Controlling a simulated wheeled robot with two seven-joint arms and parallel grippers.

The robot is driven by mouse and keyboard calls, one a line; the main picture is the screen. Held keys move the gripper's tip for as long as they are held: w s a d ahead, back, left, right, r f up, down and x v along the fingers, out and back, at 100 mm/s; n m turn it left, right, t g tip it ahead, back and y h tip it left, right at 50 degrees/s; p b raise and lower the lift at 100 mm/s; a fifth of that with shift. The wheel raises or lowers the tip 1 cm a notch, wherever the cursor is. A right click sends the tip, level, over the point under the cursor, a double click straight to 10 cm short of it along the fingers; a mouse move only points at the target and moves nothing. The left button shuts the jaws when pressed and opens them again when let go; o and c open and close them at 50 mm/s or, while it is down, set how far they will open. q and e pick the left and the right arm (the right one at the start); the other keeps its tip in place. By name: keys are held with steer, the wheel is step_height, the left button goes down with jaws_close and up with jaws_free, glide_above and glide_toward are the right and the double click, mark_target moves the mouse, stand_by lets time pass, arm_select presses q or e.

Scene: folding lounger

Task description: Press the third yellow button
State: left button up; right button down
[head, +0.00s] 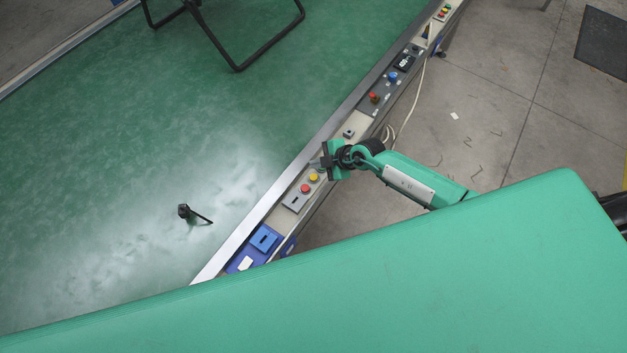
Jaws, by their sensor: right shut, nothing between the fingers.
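A small grey button box with a yellow button (314,177) and a red button (305,188) sits on the rail beside the green belt. My right gripper (322,163) is shut and empty, just above and beside the yellow button in the picture. I cannot tell whether it touches the button. Farther up the rail, a small panel (442,12) has coloured buttons too small to tell apart surely. My left gripper is not in view.
A dark panel with a red knob (374,97) and a blue knob (393,76) lies farther along the rail. A blue box (263,239) is nearer. The green belt (120,130) holds a black folding frame (238,68) and a small dark object (184,211). A pale cable (412,103) hangs beside the rail.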

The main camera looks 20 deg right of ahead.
mark_target(317, 178)
step_height(317, 178, down, 3)
steer(key=shift+f+b, duration=0.1)
steer(key=shift+b, duration=1)
steer(key=shift+f, duration=0.6)
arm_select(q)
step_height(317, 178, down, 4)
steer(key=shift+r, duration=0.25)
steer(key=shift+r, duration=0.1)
arm_select(e)
steer(key=shift+f, duration=0.1)
steer(key=shift+f, duration=0.25)
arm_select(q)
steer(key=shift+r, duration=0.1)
arm_select(e)
steer(key=shift+f, duration=0.5)
stand_by(0.6)
steer(key=shift+r, duration=0.1)
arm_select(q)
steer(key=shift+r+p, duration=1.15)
arm_select(e)
steer(key=shift+r, duration=0.75)
